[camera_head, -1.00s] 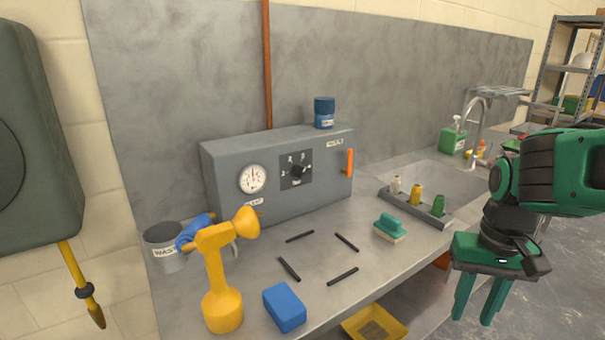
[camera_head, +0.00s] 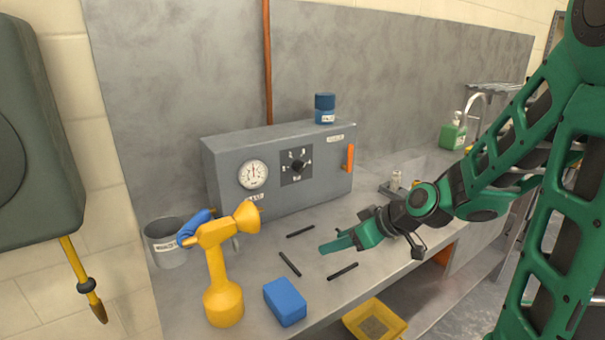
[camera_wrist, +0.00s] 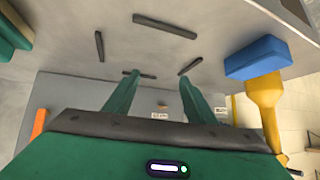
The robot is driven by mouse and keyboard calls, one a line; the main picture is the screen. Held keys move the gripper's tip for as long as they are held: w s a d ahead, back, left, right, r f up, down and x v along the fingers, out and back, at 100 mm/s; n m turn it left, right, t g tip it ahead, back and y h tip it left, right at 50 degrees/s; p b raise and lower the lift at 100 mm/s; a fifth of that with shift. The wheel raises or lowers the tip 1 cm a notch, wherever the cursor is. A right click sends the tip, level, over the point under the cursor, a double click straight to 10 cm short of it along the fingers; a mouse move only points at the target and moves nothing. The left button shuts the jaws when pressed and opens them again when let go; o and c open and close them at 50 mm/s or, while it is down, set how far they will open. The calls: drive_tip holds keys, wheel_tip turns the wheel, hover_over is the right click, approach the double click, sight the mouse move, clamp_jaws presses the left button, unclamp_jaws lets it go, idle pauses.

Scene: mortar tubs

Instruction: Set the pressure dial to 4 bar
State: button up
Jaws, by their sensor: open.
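The pressure dial (camera_head: 298,166) is a black knob on a dark square plate with white marks, on the front of a grey box (camera_head: 225,185). The marks are too small to read for certain. A round white gauge (camera_head: 253,174) sits to its left and an orange lever (camera_head: 350,158) to its right. My gripper (camera_head: 325,247) is open and empty above the bench, in front of and below the dial, pointing left. In the wrist view its two green fingers (camera_wrist: 158,85) are apart with nothing between them. The knob cannot be made out in the wrist view.
Several black bars (camera_head: 290,264) lie on the bench near my gripper. A blue jar (camera_head: 324,108) stands on the box. A yellow tray (camera_head: 375,325) is below.

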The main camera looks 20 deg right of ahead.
drive_tip(key=w+a+r+n+t+y, duration=0.1)
drive_tip(key=w+a+r+t+y, duration=0.1)
drive_tip(key=w+a+r+t, duration=0.3)
drive_tip(key=m+t+h, duration=0.2)
drive_tip(key=m+t, duration=0.1)
drive_tip(key=t, duration=0.2)
approach(303, 170)
drive_tip(key=shift+x, duration=4.8)
drive_tip(key=c, duration=1)
